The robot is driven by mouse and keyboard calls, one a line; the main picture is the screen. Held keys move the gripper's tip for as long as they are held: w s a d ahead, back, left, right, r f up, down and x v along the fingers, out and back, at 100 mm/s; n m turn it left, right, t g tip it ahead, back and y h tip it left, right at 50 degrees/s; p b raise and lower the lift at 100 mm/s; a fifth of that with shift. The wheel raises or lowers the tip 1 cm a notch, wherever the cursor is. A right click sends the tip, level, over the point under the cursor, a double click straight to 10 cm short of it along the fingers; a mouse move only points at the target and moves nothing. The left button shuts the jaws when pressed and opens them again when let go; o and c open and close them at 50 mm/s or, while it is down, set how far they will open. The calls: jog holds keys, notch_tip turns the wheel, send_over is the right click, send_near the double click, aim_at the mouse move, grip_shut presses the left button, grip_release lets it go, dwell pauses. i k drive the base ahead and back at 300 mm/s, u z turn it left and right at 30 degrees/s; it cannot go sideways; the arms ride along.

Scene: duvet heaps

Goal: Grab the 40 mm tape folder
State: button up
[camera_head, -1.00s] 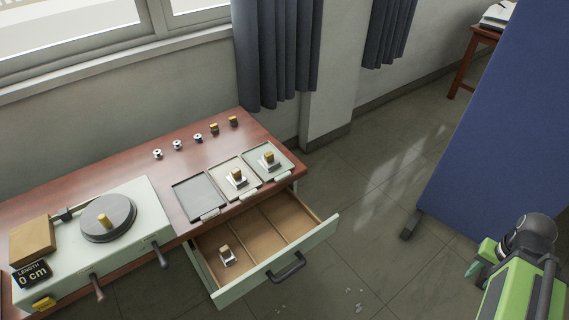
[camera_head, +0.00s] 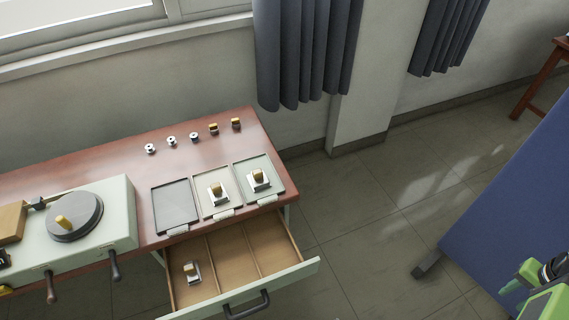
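One folder (camera_head: 193,272) lies in the left compartment of the open drawer (camera_head: 238,262). One folder (camera_head: 217,193) stands on the middle tray, and another folder (camera_head: 258,180) stands on the right tray. The left tray (camera_head: 176,205) is empty. No size marking is readable, so I cannot tell which folder is the 40 mm one. Part of my green arm shows at the lower right corner, well away from the desk. No gripper fingers can be made out.
The reddish wooden desk (camera_head: 115,150) carries a pale machine (camera_head: 105,235) with a round disc and handles at the left. Several small spools (camera_head: 172,140) line the back. A blue panel (camera_head: 510,200) stands at the right. Floor (camera_head: 370,245) between drawer and panel is clear.

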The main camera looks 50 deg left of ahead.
aim_at(257, 179)
jog(key=i, duration=0.45)
jog(key=u, duration=0.5)
jog(key=k, duration=0.1)
jog(key=u, duration=3.65)
jog(key=i, duration=0.35)
jog(key=z, duration=0.05)
jog(key=i, duration=0.6)
jog(key=u, duration=0.15)
jog(key=k, duration=0.9)
jog(key=z, duration=0.15)
jog(key=i, duration=0.95)
jog(key=u, duration=0.1)
